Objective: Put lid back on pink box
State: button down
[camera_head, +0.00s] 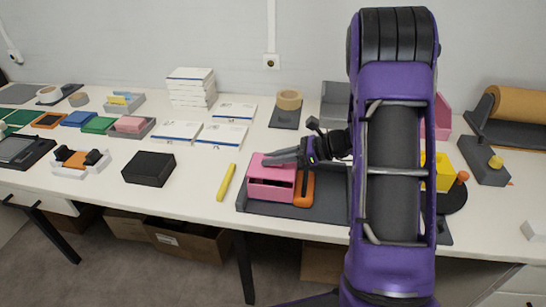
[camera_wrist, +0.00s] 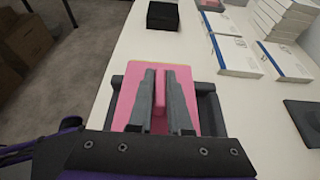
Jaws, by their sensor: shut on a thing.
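The pink box (camera_head: 268,191) stands on a dark grey tray (camera_head: 330,208) near the table's front edge in the head view. The pink lid (camera_head: 284,171) is over the box, with a dark gap showing along the front between them. I cannot tell whether the lid touches the box at the back. My gripper (camera_head: 271,160) is above the lid, reaching in from the right. In the wrist view my gripper (camera_wrist: 163,80) is shut on the narrow raised handle (camera_wrist: 159,92) of the lid (camera_wrist: 128,92). The fingers hide part of the lid.
An orange tool (camera_head: 305,187) lies right of the box. A yellow marker (camera_head: 226,182) and a black box (camera_head: 149,168) are to the left. White boxes (camera_head: 222,135) lie behind. My arm hides part of the right side, where a yellow object (camera_head: 444,174) shows.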

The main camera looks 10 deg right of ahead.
jog(key=shift+f+b, duration=0.8)
jog(key=shift+f, duration=0.35)
jog(key=c, duration=0.8)
grip_release()
jog(key=shift+o, duration=0.2)
jog(key=p+v, duration=0.1)
jog(key=v, duration=1.6)
jog(key=shift+d+r+p, duration=0.2)
jog(key=shift+r+p, duration=0.05)
jog(key=shift+p, duration=0.15)
